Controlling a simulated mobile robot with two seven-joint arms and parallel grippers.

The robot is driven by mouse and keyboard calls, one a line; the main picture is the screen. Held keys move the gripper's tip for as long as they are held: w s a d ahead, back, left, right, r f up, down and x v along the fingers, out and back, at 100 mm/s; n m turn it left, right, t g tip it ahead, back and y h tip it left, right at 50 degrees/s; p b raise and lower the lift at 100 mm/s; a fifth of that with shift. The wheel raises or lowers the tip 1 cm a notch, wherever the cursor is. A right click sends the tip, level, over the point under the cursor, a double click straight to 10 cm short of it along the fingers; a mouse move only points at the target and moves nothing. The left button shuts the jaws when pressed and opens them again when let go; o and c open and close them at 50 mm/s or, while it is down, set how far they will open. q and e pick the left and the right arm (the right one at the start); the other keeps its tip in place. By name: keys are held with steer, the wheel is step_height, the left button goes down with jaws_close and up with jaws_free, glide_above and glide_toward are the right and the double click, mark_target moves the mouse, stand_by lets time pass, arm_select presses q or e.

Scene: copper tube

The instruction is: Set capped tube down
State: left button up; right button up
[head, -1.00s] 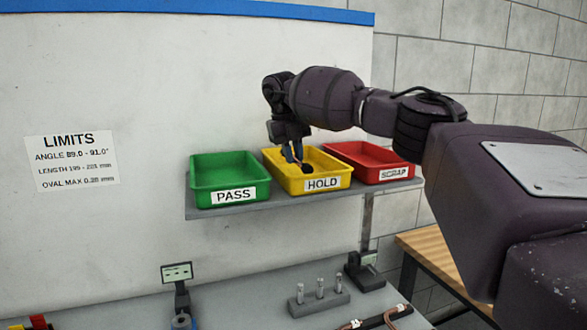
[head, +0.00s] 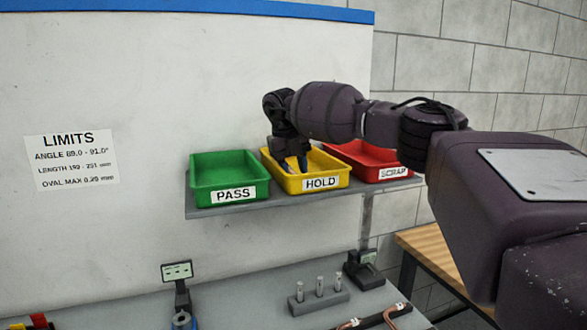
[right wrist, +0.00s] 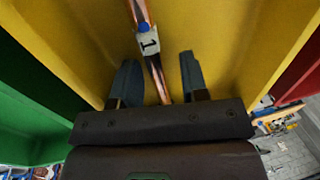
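The copper tube (right wrist: 156,75) shows in the right wrist view inside the yellow HOLD bin (head: 335,181), with a white tag marked "1" (right wrist: 149,44) and a small blue patch beside it. Its far end runs out of the top of the view. My right gripper (head: 296,163) reaches down into the HOLD bin. In the right wrist view the right gripper (right wrist: 160,62) has its two fingers apart, one on each side of the tube, with gaps visible between. The tube's lower end is hidden behind the gripper body. My left gripper is not in view.
The green PASS bin (head: 220,174) stands left of the HOLD bin and the red SCRAP bin (head: 365,157) right of it, on a grey shelf (head: 212,211). Below, the bench holds a block with metal pins (head: 318,300), gauges and more copper tubes (head: 372,319).

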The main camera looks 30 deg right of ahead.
step_height(320, 180, up, 12)
steer(key=a, duration=0.2)
steer(key=shift+w+a, duration=0.2)
steer(key=shift+w, duration=0.05)
stand_by(0.7)
